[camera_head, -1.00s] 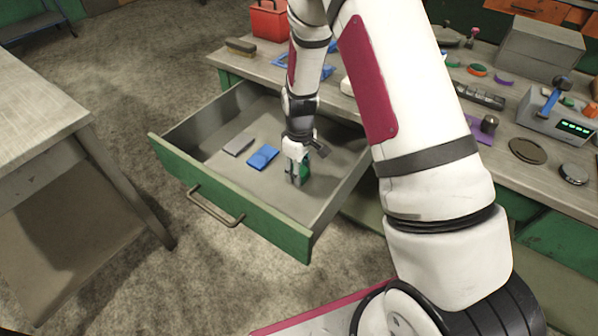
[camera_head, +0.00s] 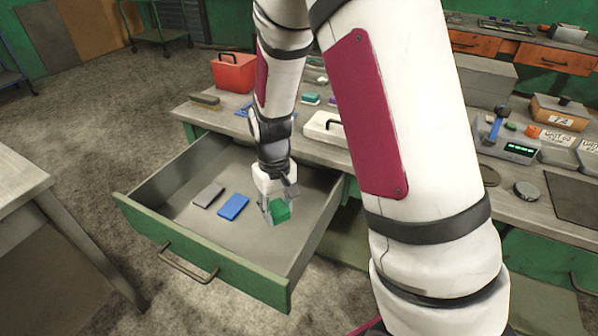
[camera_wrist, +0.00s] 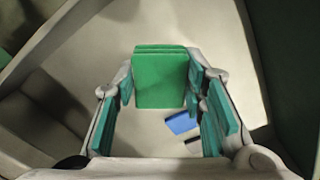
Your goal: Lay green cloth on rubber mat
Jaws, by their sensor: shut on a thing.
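The green cloth (camera_head: 281,211) is a folded block held in my gripper (camera_head: 272,209) above the floor of the open drawer. In the wrist view the folded cloth (camera_wrist: 160,82) sits between the teal-padded fingers of my gripper (camera_wrist: 158,88), with its layers showing at the far edge. A dark flat rectangle (camera_head: 575,200) on the bench at the right edge of the head view looks like the rubber mat. Its visible top is bare, and part of it is cut off by the frame.
The open drawer (camera_head: 200,262) holds a blue folded cloth (camera_head: 233,206) and a grey one (camera_head: 208,195). My arm hides the middle of the bench. A blue-handled tool on a grey device (camera_head: 507,142), a round dark disc (camera_head: 527,191) and boxes stand left of and behind the mat.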

